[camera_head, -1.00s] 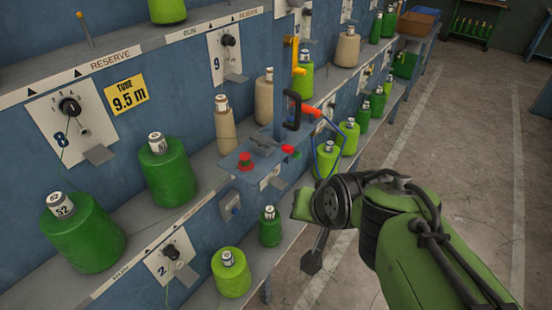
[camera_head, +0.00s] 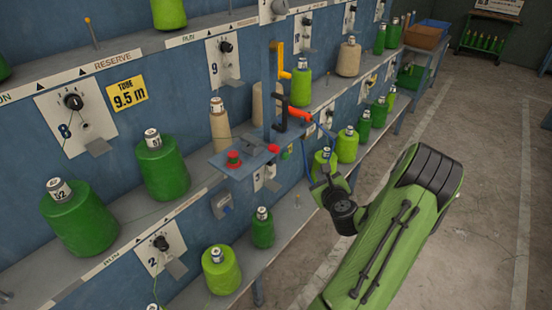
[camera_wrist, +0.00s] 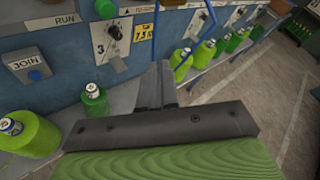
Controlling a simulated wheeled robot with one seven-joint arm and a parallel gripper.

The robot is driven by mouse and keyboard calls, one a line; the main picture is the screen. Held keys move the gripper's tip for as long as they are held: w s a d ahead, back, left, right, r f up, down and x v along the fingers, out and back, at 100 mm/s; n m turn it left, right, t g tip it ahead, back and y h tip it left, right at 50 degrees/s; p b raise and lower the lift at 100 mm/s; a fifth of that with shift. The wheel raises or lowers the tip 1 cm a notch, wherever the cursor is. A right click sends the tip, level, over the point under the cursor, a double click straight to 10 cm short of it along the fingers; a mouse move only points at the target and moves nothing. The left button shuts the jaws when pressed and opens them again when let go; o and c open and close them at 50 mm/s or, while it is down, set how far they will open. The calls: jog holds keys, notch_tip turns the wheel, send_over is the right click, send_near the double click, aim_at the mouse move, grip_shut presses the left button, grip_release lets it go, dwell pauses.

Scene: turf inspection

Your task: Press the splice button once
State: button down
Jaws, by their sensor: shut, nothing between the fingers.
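The same box (camera_head: 222,204) shows in the head view below the bracket shelf. I see no label reading "splice". A red mushroom button (camera_head: 233,158) stands on the blue bracket shelf (camera_head: 225,169). My gripper (camera_wrist: 164,68) is shut and empty in the wrist view, to the right of the JOIN box and apart from it. In the head view my wrist partly hides the gripper.
Green and tan yarn cones stand on the shelves, including a lime cone (camera_head: 221,270) and a dark green cone (camera_head: 262,228) near the JOIN box. A red-ended arm (camera_head: 299,113) sticks out from the bracket. The floor (camera_head: 480,200) at right is clear.

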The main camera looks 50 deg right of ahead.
aim_at(286, 157)
jog(key=w+p, duration=0.7)
jog(key=w, duration=0.1)
jog(key=shift+w+a, duration=0.35)
jog(key=shift+a, duration=0.05)
jog(key=shift+w+p, duration=0.1)
jog(key=shift+p, duration=0.3)
dwell(1.4)
jog(key=shift+w+p, duration=0.35)
jog(key=shift+p, duration=0.1)
